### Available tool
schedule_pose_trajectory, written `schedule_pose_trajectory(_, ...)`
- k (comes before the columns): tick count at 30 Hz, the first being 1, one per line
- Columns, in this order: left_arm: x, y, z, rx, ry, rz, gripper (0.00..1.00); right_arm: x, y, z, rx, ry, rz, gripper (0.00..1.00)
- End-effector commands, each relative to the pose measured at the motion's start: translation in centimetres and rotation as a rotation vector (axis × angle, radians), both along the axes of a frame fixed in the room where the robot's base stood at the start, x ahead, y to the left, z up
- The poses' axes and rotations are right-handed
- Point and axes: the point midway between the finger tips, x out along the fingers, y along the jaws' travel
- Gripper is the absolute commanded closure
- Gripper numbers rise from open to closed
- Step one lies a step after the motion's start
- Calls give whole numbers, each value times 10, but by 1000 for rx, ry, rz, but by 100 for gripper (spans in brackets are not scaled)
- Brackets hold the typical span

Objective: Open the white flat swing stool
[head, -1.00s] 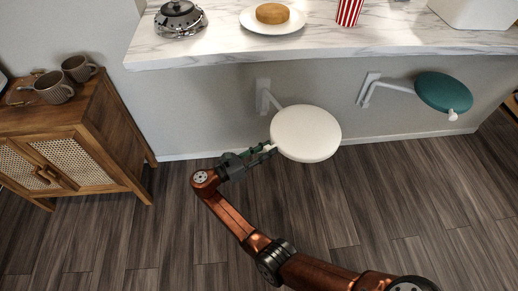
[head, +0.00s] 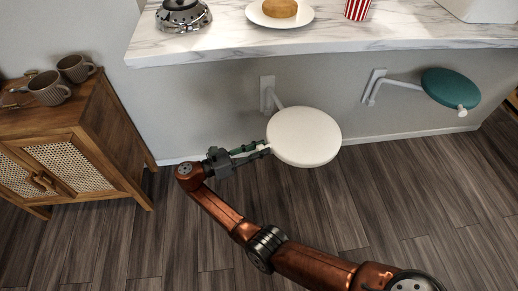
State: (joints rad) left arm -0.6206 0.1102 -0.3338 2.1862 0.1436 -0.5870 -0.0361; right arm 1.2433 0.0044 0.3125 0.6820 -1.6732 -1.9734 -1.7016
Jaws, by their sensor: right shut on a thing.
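The white flat swing stool (head: 304,137) has a round seat on a white arm fixed to a wall bracket below the counter. The seat stands out from the wall, just below the counter's front edge. My right gripper (head: 262,150) is at the left rim of the seat, shut on a small white part there, likely the stool's handle; the fingers mostly hide it. My left gripper is not in view.
A green swing stool (head: 450,88) hangs on the wall to the right. The marble counter (head: 350,30) carries a plate and a striped cup. A cane cabinet (head: 125,130) with mugs stands at left. Open wood floor (head: 400,200) lies in front.

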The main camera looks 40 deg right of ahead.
Motion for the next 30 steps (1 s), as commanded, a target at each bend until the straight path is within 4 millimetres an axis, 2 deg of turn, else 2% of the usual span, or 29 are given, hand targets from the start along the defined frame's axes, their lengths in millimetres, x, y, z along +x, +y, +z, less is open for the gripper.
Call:
schedule_pose_trajectory(9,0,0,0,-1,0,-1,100,1,0,0,1,0,3,56)
schedule_pose_trajectory(18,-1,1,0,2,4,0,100,2,3,0,1,0,4,56)
schedule_pose_trajectory(30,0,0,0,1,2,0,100,16,53,-1,7,3,7,56)
